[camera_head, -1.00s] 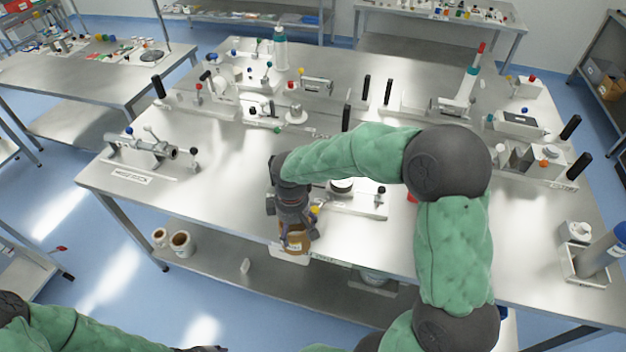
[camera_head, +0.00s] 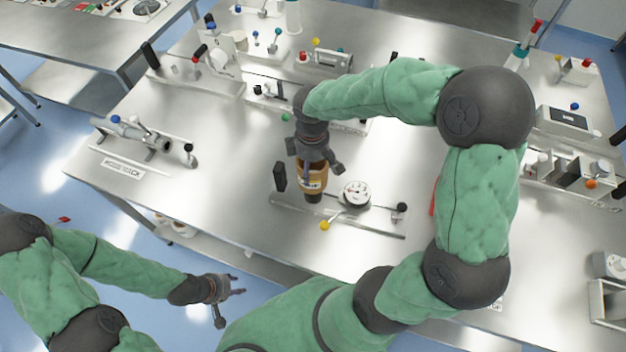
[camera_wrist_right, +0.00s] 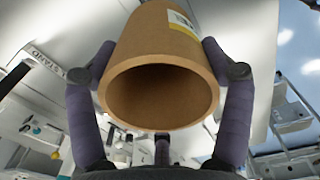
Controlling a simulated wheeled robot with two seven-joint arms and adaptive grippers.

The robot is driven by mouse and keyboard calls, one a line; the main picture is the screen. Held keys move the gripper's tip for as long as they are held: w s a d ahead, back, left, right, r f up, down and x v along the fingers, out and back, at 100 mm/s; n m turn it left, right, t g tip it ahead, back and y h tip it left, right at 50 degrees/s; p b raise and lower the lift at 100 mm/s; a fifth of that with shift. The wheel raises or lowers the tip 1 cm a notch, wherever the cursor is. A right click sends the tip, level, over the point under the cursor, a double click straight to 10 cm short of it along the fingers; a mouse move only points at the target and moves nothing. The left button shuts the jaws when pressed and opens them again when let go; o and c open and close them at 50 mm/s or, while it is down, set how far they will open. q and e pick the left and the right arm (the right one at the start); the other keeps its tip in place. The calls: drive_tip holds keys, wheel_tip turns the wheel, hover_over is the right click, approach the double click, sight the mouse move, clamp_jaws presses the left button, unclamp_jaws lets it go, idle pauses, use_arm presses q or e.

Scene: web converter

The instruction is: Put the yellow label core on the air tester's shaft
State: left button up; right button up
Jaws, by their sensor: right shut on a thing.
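The brown cardboard core with a yellow label (camera_head: 312,170) is in my right gripper (camera_head: 318,165), above the tabletop. In the right wrist view the core (camera_wrist_right: 150,55) sits between the fingers of my right gripper (camera_wrist_right: 160,85), with its hollow end towards the camera and its yellow label (camera_wrist_right: 181,22) near the top. A unit with a round dial gauge (camera_head: 355,194), probably the air tester, stands just right of the core. My left gripper (camera_head: 237,285) is open and empty, off the table's front edge.
A yellow knob (camera_head: 325,225) and a black knob (camera_head: 401,208) stick out near the gauge. A black upright block (camera_head: 280,177) is close left of the core. A horizontal shaft device (camera_head: 135,134) stands at the left. The front-left tabletop (camera_head: 215,190) is clear.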

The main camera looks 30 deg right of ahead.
sight(312, 183)
wheel_tip(312, 183, down, 9)
drive_tip(key=shift+r+b, duration=0.2)
drive_tip(key=shift+b, duration=0.3)
drive_tip(key=shift+f, duration=0.15)
drive_tip(key=o, duration=1.1)
drive_tip(key=shift+r, duration=0.2)
wheel_tip(312, 183, up, 12)
drive_tip(key=p, duration=0.1)
drive_tip(key=shift+p, duration=0.3)
